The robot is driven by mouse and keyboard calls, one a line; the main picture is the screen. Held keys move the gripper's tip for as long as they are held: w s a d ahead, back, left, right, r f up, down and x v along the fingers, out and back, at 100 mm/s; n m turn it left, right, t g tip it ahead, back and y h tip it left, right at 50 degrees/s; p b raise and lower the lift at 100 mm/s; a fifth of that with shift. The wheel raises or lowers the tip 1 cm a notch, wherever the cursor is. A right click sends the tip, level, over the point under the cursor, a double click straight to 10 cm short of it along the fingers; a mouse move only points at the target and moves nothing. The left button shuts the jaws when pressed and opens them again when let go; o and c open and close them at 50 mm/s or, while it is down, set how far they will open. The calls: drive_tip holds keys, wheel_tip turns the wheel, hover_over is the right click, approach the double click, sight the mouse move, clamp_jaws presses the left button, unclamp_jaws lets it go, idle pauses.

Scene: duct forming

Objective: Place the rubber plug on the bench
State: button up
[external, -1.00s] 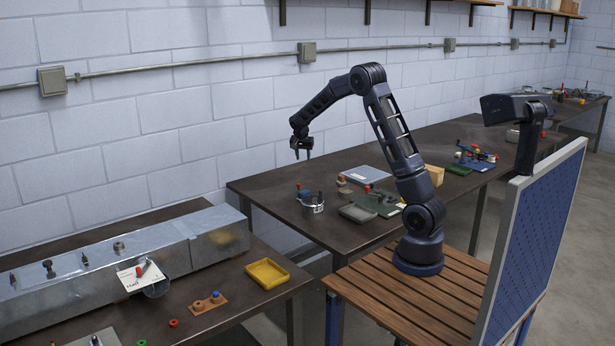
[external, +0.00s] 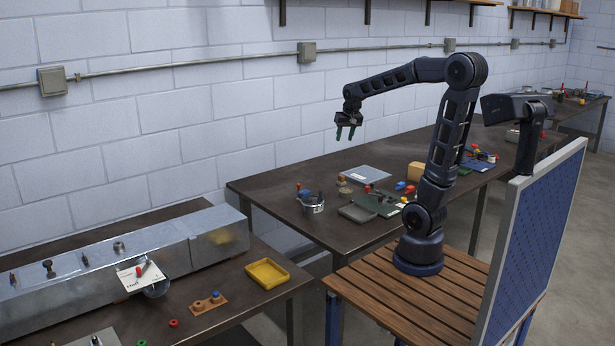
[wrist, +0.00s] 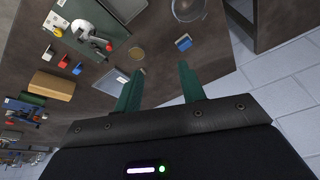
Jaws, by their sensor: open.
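My gripper (external: 346,133) hangs in the air above the middle bench (external: 262,188), fingers pointing down. In the wrist view its two green fingers (wrist: 160,72) are spread apart with nothing between them, and the dark bench top (wrist: 160,28) lies below. I cannot single out the rubber plug for sure. Small dark upright pieces stand on the metal duct (external: 190,240) at the left, such as one dark piece (external: 48,268). On the middle bench a round metal ring (external: 313,207) has a dark piece beside or in it; which is unclear.
The middle bench also bears a grey sheet (external: 367,173), a grey tray (external: 357,213), a green mat (wrist: 75,20) with a tool, and a tan block (wrist: 52,85). A yellow tray (external: 267,272) sits on the front-left bench. The bench's back-left corner is bare.

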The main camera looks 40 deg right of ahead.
drive_tip(key=s+a+f+n, duration=0.1)
drive_tip(key=s+n, duration=0.3)
drive_tip(key=s, duration=1.6)
drive_tip(key=shift+s+a+f+t+y, duration=0.35)
drive_tip(key=shift+s+a+t+y, duration=0.05)
drive_tip(key=shift+a, duration=0.3)
drive_tip(key=shift+o, duration=0.6)
drive_tip(key=shift+s+a+f+n, duration=0.1)
drive_tip(key=shift+s+f+n, duration=0.1)
drive_tip(key=shift+s+n, duration=0.15)
